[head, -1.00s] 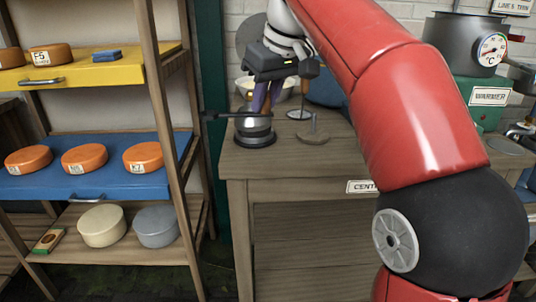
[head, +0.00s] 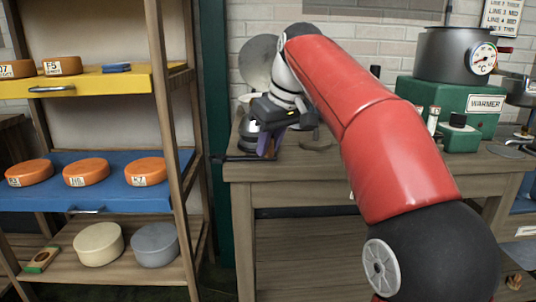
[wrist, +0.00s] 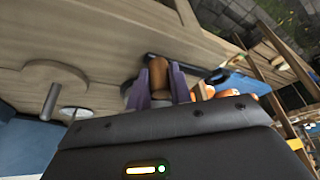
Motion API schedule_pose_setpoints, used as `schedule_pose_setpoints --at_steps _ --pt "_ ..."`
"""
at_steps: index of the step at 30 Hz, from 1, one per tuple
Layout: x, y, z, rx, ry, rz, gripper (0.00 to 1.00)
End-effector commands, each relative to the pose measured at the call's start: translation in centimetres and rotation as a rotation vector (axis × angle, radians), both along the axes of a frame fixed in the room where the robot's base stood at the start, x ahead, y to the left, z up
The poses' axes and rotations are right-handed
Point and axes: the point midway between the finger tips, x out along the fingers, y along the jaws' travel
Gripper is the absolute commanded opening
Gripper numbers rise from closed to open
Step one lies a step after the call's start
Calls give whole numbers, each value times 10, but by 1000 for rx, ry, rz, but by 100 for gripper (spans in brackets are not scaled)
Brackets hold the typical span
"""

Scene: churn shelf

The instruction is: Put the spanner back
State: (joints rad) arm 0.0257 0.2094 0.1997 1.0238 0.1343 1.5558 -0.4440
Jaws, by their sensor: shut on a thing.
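My gripper (head: 271,147) has purple fingers and is low over the front left corner of the wooden workbench (head: 300,172). It is shut on the brown grip of the spanner, which shows between the fingers in the wrist view (wrist: 158,76). The spanner's dark bar (head: 236,158) sticks out to the left, past the bench's left edge. In the wrist view the bar runs right from the grip. Whether the spanner touches the bench I cannot tell. A round wooden base with a peg (wrist: 54,80) stands on the bench beside the gripper.
A shelf rack (head: 170,120) stands left of the bench, with orange cheeses on its blue shelf (head: 85,203). A green warmer (head: 462,128) with a pot (head: 448,55) stands at the back right.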

Motion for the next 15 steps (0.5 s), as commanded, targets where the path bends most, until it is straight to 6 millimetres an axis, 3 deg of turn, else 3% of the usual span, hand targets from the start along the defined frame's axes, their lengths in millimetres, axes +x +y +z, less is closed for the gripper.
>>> schedule_pose_setpoints --at_steps 10,11,15 --pt "0 0 -2 0 -1 0 0" --pt "0 0 -1 0 -1 0 25" --pt "0 0 -1 0 -1 0 43"
